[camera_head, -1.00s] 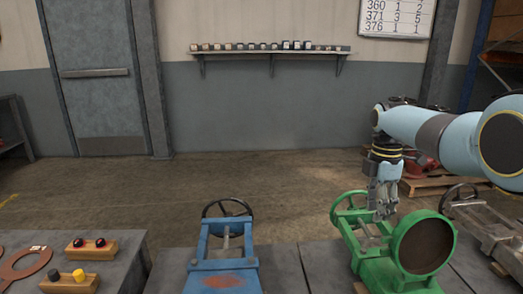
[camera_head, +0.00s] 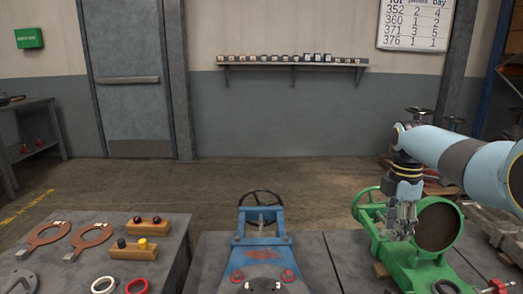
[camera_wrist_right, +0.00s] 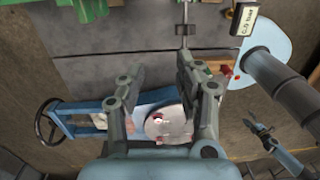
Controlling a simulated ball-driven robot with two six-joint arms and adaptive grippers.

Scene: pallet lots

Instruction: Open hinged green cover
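A green valve-like casting (camera_head: 403,267) lies on the workbench at the right in the head view. Its round part (camera_head: 437,227) stands upright, with a green rim and a dark face. I cannot tell whether this is the hinged cover. My right gripper (camera_head: 402,236) is open and empty, pointing down in front of the casting's left part. In the right wrist view, the fingers (camera_wrist_right: 157,85) are spread, and a green part (camera_wrist_right: 75,10) shows beyond them at the top edge. My left gripper (camera_wrist_right: 260,132) seems to show small at the lower right there; its finger opening is unclear.
A blue valve (camera_head: 262,262) with a dark handwheel stands left of the green casting. The left bench (camera_head: 85,262) holds brown ring plates (camera_head: 40,236) and wooden blocks (camera_head: 133,252). A green box (camera_head: 29,38) hangs on the wall. The floor behind the benches is clear.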

